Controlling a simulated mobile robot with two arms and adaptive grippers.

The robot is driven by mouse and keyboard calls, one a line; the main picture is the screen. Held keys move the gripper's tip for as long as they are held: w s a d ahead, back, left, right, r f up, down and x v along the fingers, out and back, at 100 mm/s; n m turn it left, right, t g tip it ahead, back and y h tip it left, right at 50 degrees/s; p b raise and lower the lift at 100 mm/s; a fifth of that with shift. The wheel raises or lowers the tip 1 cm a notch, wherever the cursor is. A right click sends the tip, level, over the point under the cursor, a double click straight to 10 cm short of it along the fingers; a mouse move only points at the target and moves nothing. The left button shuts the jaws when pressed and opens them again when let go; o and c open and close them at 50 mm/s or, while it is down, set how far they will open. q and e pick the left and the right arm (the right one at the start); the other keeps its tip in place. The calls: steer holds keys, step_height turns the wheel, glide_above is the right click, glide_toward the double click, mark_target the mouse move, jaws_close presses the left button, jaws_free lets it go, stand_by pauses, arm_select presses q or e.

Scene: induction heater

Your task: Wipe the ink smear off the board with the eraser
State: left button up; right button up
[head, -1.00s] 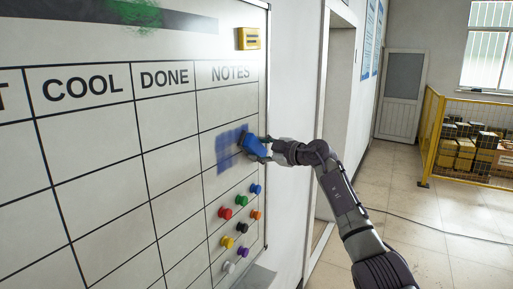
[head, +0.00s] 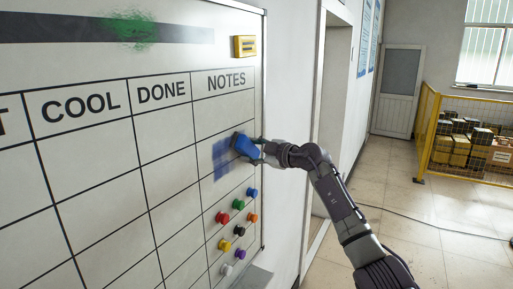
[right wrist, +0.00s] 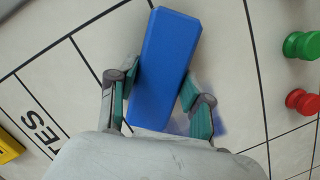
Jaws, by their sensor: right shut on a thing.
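The whiteboard (head: 105,185) fills the left of the head view. A blue-violet ink smear (head: 222,160) lies in its NOTES column and looks patchy; it shows partly behind a finger in the right wrist view (right wrist: 180,126). My right gripper (head: 256,149) is shut on the blue eraser (head: 242,146), a rectangular block held between both fingers in the right wrist view (right wrist: 165,65). The eraser is at the smear's upper right edge and covers part of it; I cannot tell whether it touches the board. A green smudge (head: 133,28) is at the board's top. My left gripper is not in view.
Several coloured magnets (head: 238,230) stick out from the board just below the smear. A yellow block (head: 244,46) is at its top right corner. The board's right edge is close to the gripper. Free floor and a yellow fence (head: 428,125) are farther right.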

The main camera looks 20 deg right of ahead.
steer(key=shift+s+a, duration=1.5)
steer(key=shift+a, duration=0.4)
steer(key=shift+s+a, duration=1.45)
steer(key=shift+a, duration=0.4)
steer(key=shift+s+a, duration=1.5)
steer(key=shift+a, duration=0.4)
steer(key=shift+w+r, duration=0.1)
steer(key=shift+r, duration=0.95)
steer(key=shift+d, duration=0.2)
steer(key=w+d, duration=1)
steer(key=d, duration=0.3)
steer(key=shift+w, duration=0.15)
steer(key=shift+w+d+f+v, duration=0.1)
steer(key=shift+d+f+v, duration=0.1)
steer(key=shift+v, duration=0.75)
steer(key=shift+w+d+f+v, duration=0.1)
steer(key=shift+d+v, duration=0.05)
steer(key=shift+v, duration=0.8)
steer(key=shift+d+f+v, duration=0.1)
steer(key=shift+d+v, duration=0.1)
steer(key=shift+v, duration=0.75)
